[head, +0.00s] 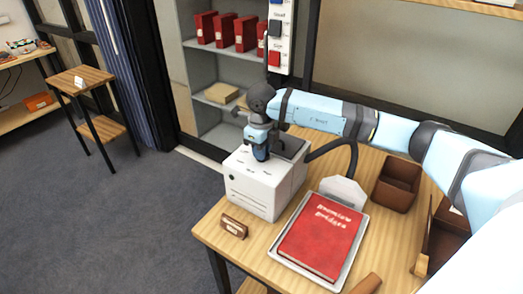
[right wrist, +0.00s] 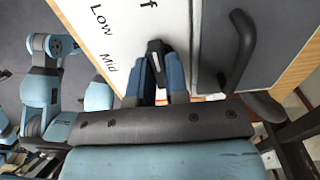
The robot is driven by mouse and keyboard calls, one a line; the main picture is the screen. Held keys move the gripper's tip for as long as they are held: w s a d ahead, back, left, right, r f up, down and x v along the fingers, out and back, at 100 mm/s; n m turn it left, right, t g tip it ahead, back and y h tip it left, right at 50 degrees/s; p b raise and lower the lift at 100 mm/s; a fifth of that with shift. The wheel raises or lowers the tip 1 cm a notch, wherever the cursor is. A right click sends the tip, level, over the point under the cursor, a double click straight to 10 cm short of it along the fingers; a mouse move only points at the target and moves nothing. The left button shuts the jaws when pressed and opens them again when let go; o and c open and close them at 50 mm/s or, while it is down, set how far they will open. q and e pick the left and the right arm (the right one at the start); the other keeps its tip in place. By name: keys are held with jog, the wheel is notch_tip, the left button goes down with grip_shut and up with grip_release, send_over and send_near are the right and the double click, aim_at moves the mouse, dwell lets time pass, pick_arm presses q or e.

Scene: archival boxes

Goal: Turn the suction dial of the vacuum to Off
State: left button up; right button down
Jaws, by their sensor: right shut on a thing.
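The vacuum is a white box (head: 250,197) on the wooden table, with a grey lid part and a dark hose at its right side. My right gripper (head: 262,153) points down onto its top face. In the right wrist view my right gripper (right wrist: 160,72) is shut on the black suction dial (right wrist: 155,47), a narrow knob between the blue fingertips. The printed labels Low and Mid are readable on the white top, and the end of another label shows as "f". The fingers hide part of the dial, so I cannot tell its exact setting. My left gripper is not in view.
A red book (head: 322,238) lies in a pale tray (head: 279,259) in front of the vacuum. A small brown block (head: 234,227) lies near the table's left edge. A brown open box (head: 397,182) stands at right. A shelf with red binders (head: 245,33) is behind.

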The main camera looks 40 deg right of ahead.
jog(key=shift+r, duration=0.1)
dwell(0.4)
jog(key=c, duration=1.1)
grip_release()
notch_tip(320, 180, up, 14)
jog(key=shift+f+b, duration=0.1)
jog(key=shift+b, duration=0.25)
